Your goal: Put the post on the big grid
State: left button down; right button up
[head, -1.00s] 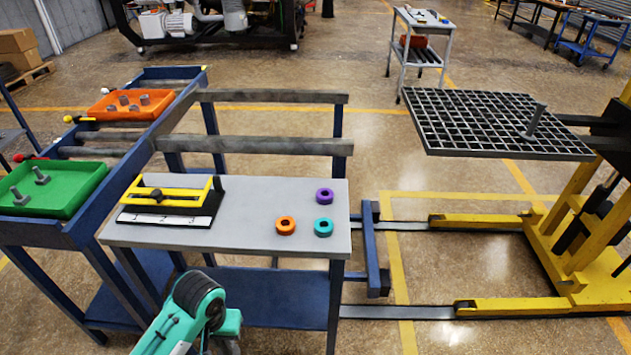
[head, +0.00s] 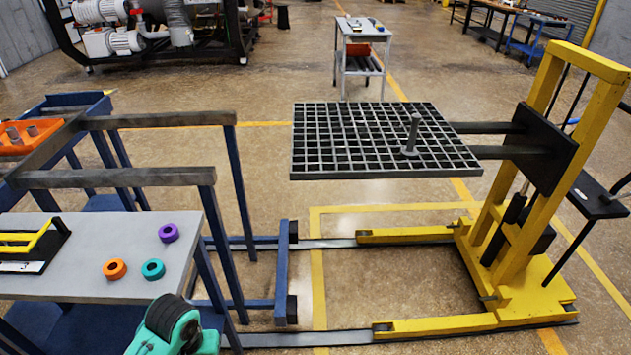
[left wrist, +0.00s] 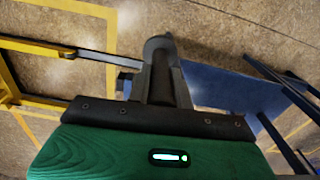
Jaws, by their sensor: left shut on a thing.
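The big grid (head: 335,174) is a dark square lattice resting on the forks of a yellow lifter, right of centre in the head view. One grey post (head: 413,132) stands upright on its right part, on a round base. My left gripper (left wrist: 160,85) shows in the left wrist view, shut on a grey post (left wrist: 158,46) with a rounded end pointing away from the camera; the fingers partly hide it. It is held over the floor, apart from the grid. The fingers are outside the head view, where only a teal arm part of mine shows at the bottom. My right gripper is not in view.
A grey-topped table (head: 100,270) at left holds purple (head: 168,232), orange (head: 115,269) and teal (head: 153,269) rings. Blue rails, an orange tray (head: 42,131) with posts and the yellow lifter (head: 590,130) stand around. Floor between table and lifter is open, crossed by low legs.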

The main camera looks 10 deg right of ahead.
aim_at(447, 152)
jog(key=i+l, duration=0.1)
jog(key=l, duration=0.45)
jog(key=i+l, duration=0.1)
jog(key=l, duration=0.95)
jog(key=i+l+u, duration=0.1)
jog(key=l, duration=0.45)
jog(key=i+j, duration=0.05)
